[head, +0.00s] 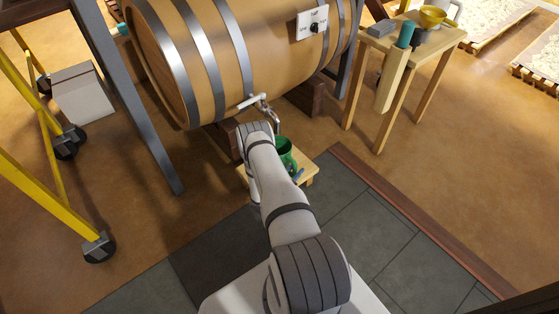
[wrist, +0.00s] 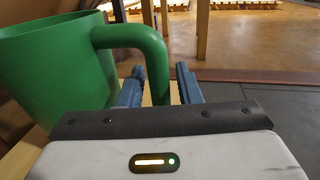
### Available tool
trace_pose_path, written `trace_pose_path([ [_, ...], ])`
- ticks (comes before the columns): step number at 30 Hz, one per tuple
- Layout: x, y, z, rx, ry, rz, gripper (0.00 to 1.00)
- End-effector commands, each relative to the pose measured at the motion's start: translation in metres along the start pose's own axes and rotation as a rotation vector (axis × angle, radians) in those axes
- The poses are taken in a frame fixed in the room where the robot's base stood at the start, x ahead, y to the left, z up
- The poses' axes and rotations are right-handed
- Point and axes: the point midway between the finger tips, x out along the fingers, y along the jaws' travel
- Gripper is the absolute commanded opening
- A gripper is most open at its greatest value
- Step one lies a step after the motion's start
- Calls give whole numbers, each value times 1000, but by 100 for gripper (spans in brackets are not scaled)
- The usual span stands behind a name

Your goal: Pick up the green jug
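The green jug (head: 285,150) stands on a low wooden stool (head: 309,178) below the barrel's tap, partly hidden by my arm in the head view. In the wrist view the jug (wrist: 45,65) fills the left side, and its thick handle (wrist: 150,45) arches to the right. My gripper (wrist: 160,90) is open, with its two blue-grey fingers on either side of the handle's lower part. Gaps show between the handle and the fingers. In the head view only a bit of the gripper (head: 298,174) shows beside the jug.
A large barrel (head: 265,70) with a metal tap (head: 262,104) lies just behind and above the jug. A small wooden table (head: 425,50) with a yellow bowl (head: 433,16) stands at the back right. A yellow ladder frame (head: 50,195) is at left.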

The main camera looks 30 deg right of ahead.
Motion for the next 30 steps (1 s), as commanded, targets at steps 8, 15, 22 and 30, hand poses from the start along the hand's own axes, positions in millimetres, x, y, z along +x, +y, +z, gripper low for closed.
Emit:
trace_pose_path([
  [8, 0, 0, 0, 0, 0, -1, 8],
  [15, 0, -1, 0, 0, 0, -1, 0],
  [22, 0, 0, 0, 1, -1, -2, 0],
  [30, 1, -1, 2, 1, -1, -2, 0],
])
